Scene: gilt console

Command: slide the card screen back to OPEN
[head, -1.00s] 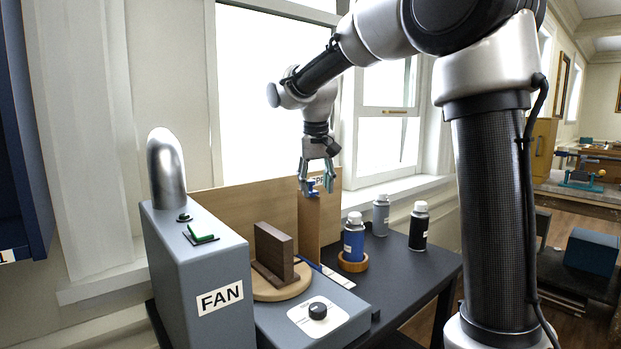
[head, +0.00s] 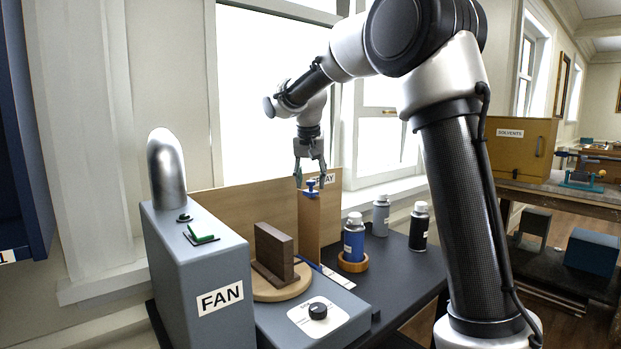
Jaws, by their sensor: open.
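The card screen (head: 308,222) is a tan upright panel standing on the bench beside the round turntable. A blue knob (head: 311,186) sits on its top edge. My gripper (head: 310,181) is open, pointing down, with its fingertips around or just above the knob. I cannot tell whether they touch it. A blue strip and a white label (head: 338,277) lie at the foot of the screen; the label's words are too small to read. A sign on the back board (head: 327,178) is partly hidden by my gripper and ends in "AY".
A dark brown block stands on the wooden turntable (head: 284,293). A blue can (head: 354,240) sits in a wooden ring, with a grey can (head: 381,214) and a black can (head: 419,228) behind. The grey FAN box (head: 195,262) stands at the left. A dial (head: 318,311) is in front.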

